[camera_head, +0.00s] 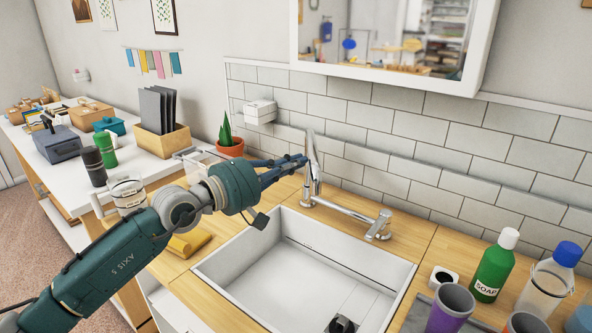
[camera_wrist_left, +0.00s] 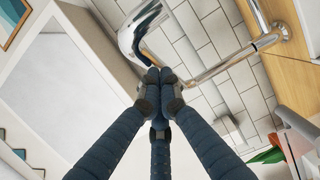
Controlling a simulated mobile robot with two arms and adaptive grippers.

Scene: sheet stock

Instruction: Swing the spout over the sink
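The chrome tap stands behind the white sink (camera_head: 290,282). Its spout (camera_head: 313,160) rises at the tap's left end, by the sink's back-left corner, and shows as a curved chrome pipe in the left wrist view (camera_wrist_left: 146,20). My left gripper (camera_head: 298,160) reaches in from the left, its fingertips beside the upper spout. In the left wrist view its fingers (camera_wrist_left: 160,84) are together with no clear gap, in front of the chrome pipe. Whether they touch it I cannot tell. My right gripper is not in view.
A green soap bottle (camera_head: 493,268), a blue-capped bottle (camera_head: 546,288) and a purple cup (camera_head: 450,308) stand right of the sink. A potted plant (camera_head: 230,147) stands behind my left gripper. A yellow cloth (camera_head: 188,243) lies left of the sink. A tiled wall (camera_head: 430,160) closes the back.

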